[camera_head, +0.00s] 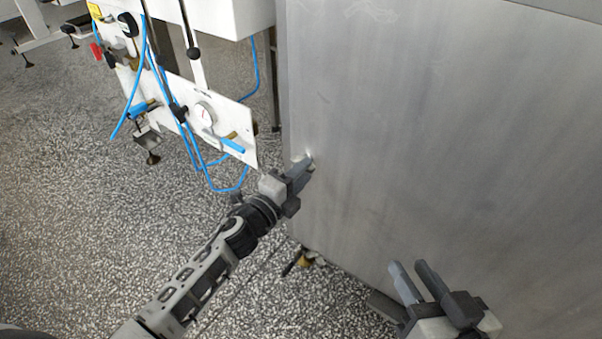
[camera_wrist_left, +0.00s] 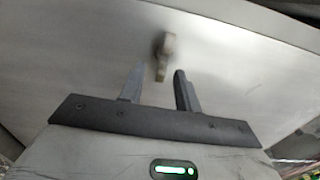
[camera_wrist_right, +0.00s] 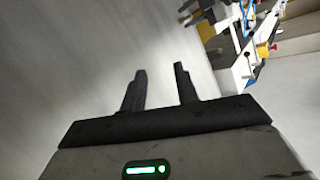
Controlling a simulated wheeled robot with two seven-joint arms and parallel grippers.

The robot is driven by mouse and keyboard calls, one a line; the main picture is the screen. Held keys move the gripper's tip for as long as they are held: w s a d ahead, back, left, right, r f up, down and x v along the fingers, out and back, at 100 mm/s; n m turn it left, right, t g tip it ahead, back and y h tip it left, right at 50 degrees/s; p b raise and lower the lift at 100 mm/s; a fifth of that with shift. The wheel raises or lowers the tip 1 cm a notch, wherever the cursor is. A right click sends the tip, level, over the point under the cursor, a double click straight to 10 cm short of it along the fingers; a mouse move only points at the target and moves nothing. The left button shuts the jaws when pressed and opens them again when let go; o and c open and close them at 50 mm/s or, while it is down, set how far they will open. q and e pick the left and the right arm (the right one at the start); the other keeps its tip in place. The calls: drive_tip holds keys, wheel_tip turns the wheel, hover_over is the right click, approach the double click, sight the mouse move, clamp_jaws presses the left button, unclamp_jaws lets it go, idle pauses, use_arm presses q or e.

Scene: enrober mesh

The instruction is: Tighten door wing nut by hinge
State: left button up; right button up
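The wing nut (camera_wrist_left: 165,55) sits on the grey metal door (camera_head: 430,120), near the door's left edge in the head view. In the left wrist view it shows as a small, blurred, tan-grey piece just beyond and between the fingertips. My left gripper (camera_head: 306,170) is at the door with its fingers apart; in the left wrist view (camera_wrist_left: 157,80) a gap shows on both sides of the nut. In the head view the fingers mostly hide the nut. My right gripper (camera_head: 412,268) is open and empty in front of the door's lower part; it also shows in the right wrist view (camera_wrist_right: 161,70).
A white panel (camera_head: 175,95) with a gauge (camera_head: 204,114), valves and blue hoses (camera_head: 215,188) stands left of the door, close to my left gripper. The speckled floor (camera_head: 70,220) is open at the left. A machine foot (camera_head: 303,260) shows under the door's lower edge.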

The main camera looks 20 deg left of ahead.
drive_tip(key=shift+s+f, duration=0.1)
drive_tip(key=shift+f, duration=0.05)
use_arm(q)
drive_tip(key=p+v, duration=0.2)
drive_tip(key=v, duration=1.4)
use_arm(e)
drive_tip(key=shift+d+f+n+g+h, duration=0.3)
drive_tip(key=shift+f+g, duration=0.1)
drive_tip(key=shift+f, duration=0.05)
drive_tip(key=shift+r, duration=0.1)
